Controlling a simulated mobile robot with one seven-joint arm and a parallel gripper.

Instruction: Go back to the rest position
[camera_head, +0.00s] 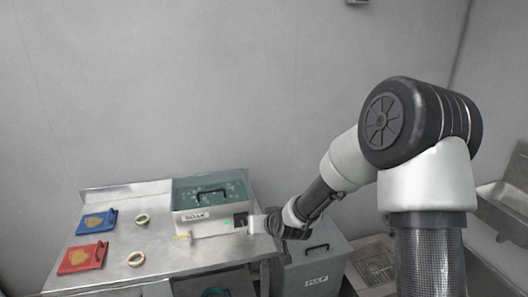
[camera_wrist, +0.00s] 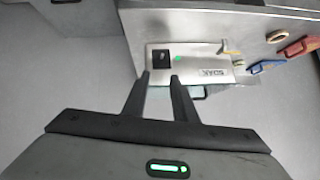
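My gripper (camera_head: 257,224) is at the right end of the SOAK box in the head view, partly hidden by its own wrist. In the wrist view my gripper (camera_wrist: 159,77) shows two dark fingers, spread apart with nothing between them. The fingertips point at the white front of the SOAK box (camera_wrist: 208,62), near its dark square panel and green light. I cannot tell whether they touch it. In the head view the SOAK box (camera_head: 205,227) has a teal top with a dark handle. My arm reaches left and down from the right side.
The steel table (camera_head: 160,262) carries a blue packet (camera_head: 97,222), a red packet (camera_head: 83,258) and two rings (camera_head: 142,219) (camera_head: 136,259). A grey PULP bin (camera_head: 312,268) stands below my forearm. A steel sink (camera_head: 505,195) is at the right. A plain wall rises behind.

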